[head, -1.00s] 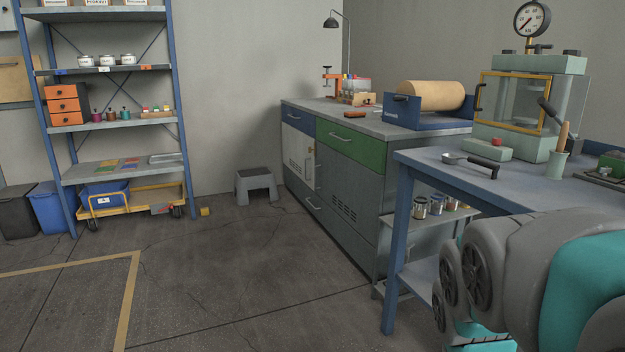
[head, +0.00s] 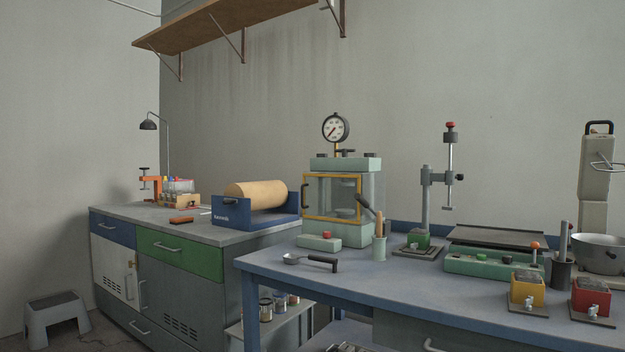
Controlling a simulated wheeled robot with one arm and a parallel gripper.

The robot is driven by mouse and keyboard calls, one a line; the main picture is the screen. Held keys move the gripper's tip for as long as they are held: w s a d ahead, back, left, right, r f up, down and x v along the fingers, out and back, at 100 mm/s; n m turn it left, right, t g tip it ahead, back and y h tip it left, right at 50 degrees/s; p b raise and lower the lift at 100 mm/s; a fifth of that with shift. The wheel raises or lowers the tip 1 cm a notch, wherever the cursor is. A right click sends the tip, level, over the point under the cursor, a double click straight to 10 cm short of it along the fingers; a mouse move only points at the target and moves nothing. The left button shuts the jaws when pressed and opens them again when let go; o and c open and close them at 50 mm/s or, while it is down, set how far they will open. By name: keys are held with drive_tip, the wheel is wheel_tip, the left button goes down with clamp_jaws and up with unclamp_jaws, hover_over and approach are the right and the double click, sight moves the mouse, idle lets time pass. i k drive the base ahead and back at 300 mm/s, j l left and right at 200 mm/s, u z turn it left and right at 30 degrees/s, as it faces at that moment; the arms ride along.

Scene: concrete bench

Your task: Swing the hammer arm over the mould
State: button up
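A grey upright post (head: 425,208) stands on the blue bench. A short hammer arm (head: 440,176) sticks out from it to the right. The arm carries a vertical hammer rod (head: 450,150) with a red knob on top and a small foot at its lower end. A green mould (head: 418,238) with a dark top sits on the base plate (head: 408,252) at the post's foot. The hammer foot hangs above and to the right of this mould, not over it as seen from here. My gripper is not in view.
A yellow mould (head: 528,288) and a red mould (head: 592,297) stand at the bench's front right. A pale green unit (head: 492,265) with a black plate (head: 508,236) is right of the post. A cup of tools (head: 379,247) and a press (head: 344,190) stand to the left.

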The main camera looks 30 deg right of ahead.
sight(427, 174)
drive_tip(key=i+j+z, duration=0.1)
drive_tip(key=j+z, duration=0.25)
drive_tip(key=i+j+z, duration=0.1)
drive_tip(key=z, duration=0.25)
drive_tip(key=j+z, duration=0.35)
